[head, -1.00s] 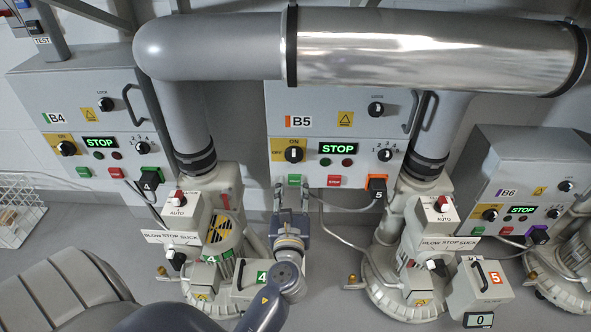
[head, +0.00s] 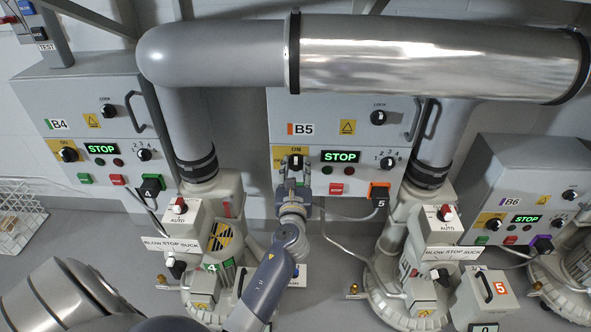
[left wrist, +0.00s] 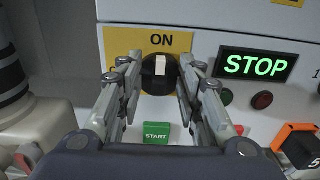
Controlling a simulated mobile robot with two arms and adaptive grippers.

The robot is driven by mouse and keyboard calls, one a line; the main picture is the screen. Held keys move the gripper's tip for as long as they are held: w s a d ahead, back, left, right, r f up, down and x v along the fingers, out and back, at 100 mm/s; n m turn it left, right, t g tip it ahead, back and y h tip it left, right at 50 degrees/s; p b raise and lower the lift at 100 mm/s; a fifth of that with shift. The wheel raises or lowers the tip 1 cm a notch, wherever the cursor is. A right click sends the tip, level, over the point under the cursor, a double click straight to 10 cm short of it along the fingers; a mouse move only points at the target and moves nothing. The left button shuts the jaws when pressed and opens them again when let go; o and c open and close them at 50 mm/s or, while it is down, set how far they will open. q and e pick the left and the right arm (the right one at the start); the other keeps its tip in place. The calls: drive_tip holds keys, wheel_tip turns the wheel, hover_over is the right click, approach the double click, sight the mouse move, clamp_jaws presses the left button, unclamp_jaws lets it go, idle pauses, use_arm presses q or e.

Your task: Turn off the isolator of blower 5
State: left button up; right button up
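The isolator of blower 5 is a black rotary knob (head: 294,161) on a yellow plate at the left of the B5 box (head: 350,125). In the left wrist view the knob (left wrist: 159,72) has its white mark upright, under the word ON. My left gripper (head: 294,176) is just in front of and below the knob in the head view. In the left wrist view its fingers (left wrist: 158,88) are apart, one on each side of the knob; I cannot tell whether they touch it. My right gripper is not in view.
The B5 display (head: 340,156) reads STOP in green. A green START button (left wrist: 156,132) lies below the knob, between the fingers. A red button (head: 336,188) and an orange-framed plug (head: 379,192) are to the right. A large pipe (head: 430,55) crosses above.

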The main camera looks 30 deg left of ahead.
use_arm(q)
clamp_jaws()
